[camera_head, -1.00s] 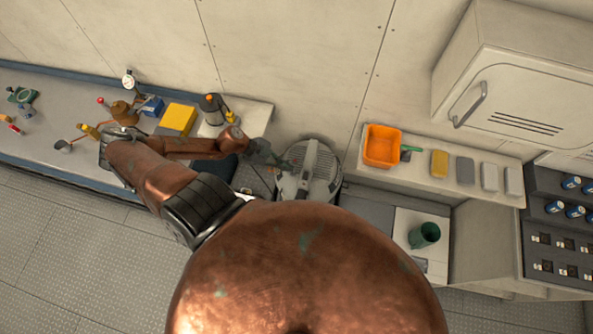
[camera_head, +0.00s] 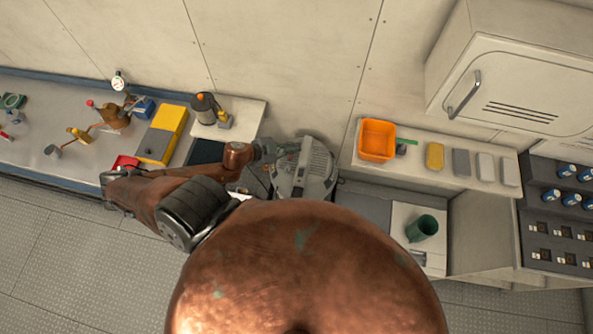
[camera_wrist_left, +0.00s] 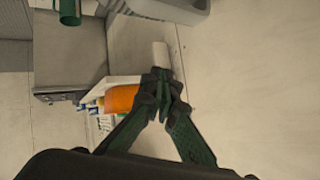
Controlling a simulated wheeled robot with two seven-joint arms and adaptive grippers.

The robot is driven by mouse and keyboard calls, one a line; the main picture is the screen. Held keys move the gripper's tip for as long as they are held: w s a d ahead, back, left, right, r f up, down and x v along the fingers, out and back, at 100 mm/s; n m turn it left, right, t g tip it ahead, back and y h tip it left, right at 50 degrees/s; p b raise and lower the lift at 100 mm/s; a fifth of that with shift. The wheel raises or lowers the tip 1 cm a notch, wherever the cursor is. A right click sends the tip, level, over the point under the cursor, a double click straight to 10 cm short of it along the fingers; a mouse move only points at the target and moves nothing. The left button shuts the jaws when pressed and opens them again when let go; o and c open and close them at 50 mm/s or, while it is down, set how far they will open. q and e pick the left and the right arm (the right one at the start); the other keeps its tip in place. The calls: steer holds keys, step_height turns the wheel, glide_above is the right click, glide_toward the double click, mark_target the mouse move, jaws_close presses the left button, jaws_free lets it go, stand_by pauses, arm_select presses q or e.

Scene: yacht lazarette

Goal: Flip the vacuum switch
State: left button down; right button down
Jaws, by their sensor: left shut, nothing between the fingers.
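The vacuum (camera_head: 312,168), a grey and white machine with a ribbed top, stands in the gap between the left bench and the right counter. My left gripper (camera_head: 288,149) is at the vacuum's upper left side in the head view. Whether it touches the vacuum cannot be told. In the left wrist view the green fingers of my left gripper (camera_wrist_left: 163,88) are shut with their tips together, holding nothing. The switch cannot be made out in either view. My right gripper is not in view.
An orange bin (camera_head: 377,140) and several sponge-like blocks, one yellow (camera_head: 435,156), sit on the right counter. A green mug (camera_head: 421,228) stands lower. The left bench holds a yellow-grey case (camera_head: 162,136) and a dark canister (camera_head: 204,108). A wall cabinet (camera_head: 510,90) overhangs the right.

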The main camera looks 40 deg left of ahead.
arm_select(q)
steer(key=s+d+f+n+g+y+b, duration=0.3)
steer(key=s+f+n+g+y, duration=0.35)
steer(key=s+f, duration=0.75)
steer(key=s+d+f+n+g+h+b, duration=0.1)
steer(key=s+f+b, duration=0.2)
steer(key=f, duration=0.9)
steer(key=s+d+f+g+b, duration=0.1)
steer(key=s+f+b, duration=0.25)
steer(key=f, duration=0.75)
steer(key=s+d+f+n+h+b, duration=0.1)
steer(key=s+f+b, duration=0.2)
steer(key=f, duration=0.9)
steer(key=s+f+g+b, duration=0.1)
steer(key=s+f+b, duration=0.4)
steer(key=s+f, duration=0.9)
steer(key=shift+s+a, duration=0.35)
steer(key=shift+m, duration=0.25)
